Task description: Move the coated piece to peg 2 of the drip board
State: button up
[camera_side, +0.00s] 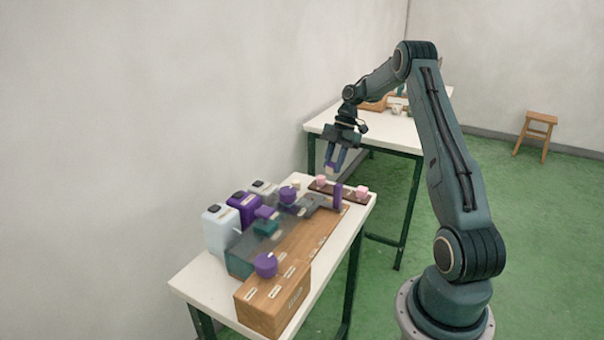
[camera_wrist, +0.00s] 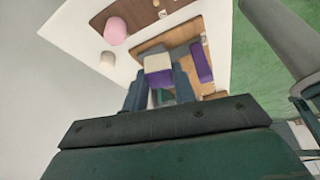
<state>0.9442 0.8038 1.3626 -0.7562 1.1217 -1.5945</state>
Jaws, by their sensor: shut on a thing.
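My gripper (camera_side: 335,160) is shut on a piece and holds it in the air, above the far end of the near table. In the wrist view the held piece (camera_wrist: 158,66) sits between the fingertips, cream on one face and purple below. The drip board (camera_side: 344,193) is a dark brown strip at the table's far end. The board also shows at the top of the wrist view (camera_wrist: 134,12). Its peg numbers are too small to read.
Several jugs, one purple (camera_side: 244,208), line the left edge. A cream object (camera_side: 295,183) is left of the board.

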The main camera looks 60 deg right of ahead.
jog(key=shift+m+t, duration=0.3)
jog(key=shift+m, duration=0.5)
jog(key=d, duration=0.1)
jog(key=s+d+f, duration=0.1)
jog(key=s+d, duration=0.1)
jog(key=shift+s+d+f, duration=0.1)
jog(key=shift+d+f, duration=0.05)
jog(key=shift+f, duration=0.2)
jog(key=shift+f, duration=0.2)
jog(key=shift+f, duration=2.15)
jog(key=shift+f, duration=0.6)
jog(key=o, duration=1)
jog(key=shift+c, duration=1.4)
